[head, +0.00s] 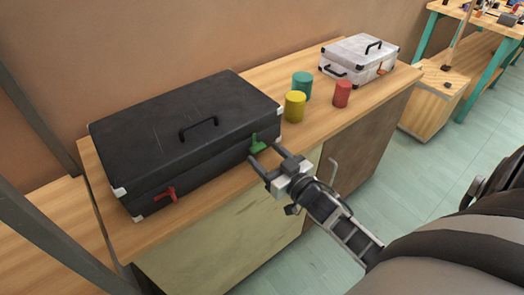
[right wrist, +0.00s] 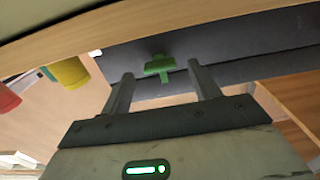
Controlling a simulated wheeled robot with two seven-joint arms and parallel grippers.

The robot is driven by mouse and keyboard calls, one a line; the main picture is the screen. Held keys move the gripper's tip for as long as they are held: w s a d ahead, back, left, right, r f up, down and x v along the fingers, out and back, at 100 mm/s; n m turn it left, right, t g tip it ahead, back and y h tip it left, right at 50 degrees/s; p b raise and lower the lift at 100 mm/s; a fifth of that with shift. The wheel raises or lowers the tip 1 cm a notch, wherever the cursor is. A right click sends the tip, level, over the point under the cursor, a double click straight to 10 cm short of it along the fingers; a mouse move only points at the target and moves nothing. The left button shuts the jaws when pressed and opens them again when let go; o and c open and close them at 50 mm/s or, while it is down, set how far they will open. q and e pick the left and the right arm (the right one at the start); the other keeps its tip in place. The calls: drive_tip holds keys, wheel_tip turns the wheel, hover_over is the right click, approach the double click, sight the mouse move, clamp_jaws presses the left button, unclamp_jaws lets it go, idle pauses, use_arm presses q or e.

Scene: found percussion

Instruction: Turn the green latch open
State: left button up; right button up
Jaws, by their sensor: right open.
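A black case (head: 185,135) with a handle on its lid lies shut on the wooden cabinet top. Its front side carries a green latch (head: 257,144) near the right end and a red latch (head: 164,193) near the left end. My right gripper (head: 264,162) is open, just in front of the green latch. In the right wrist view the green latch (right wrist: 160,67) shows between and beyond the two fingers of the right gripper (right wrist: 161,84), with nothing held. Whether a finger touches the latch I cannot tell. My left gripper is not in view.
Yellow (head: 295,106), teal (head: 302,85) and red (head: 342,94) cylinders stand right of the case. A white case (head: 358,60) stands behind them. The cabinet top (head: 285,150) has a narrow bare strip along its front edge. A workbench (head: 480,40) stands at the far right.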

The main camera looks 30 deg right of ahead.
sight(258, 148)
drive_tip(key=shift+w+a, duration=0.1)
drive_tip(key=shift+w, duration=1.15)
drive_tip(key=c, duration=1)
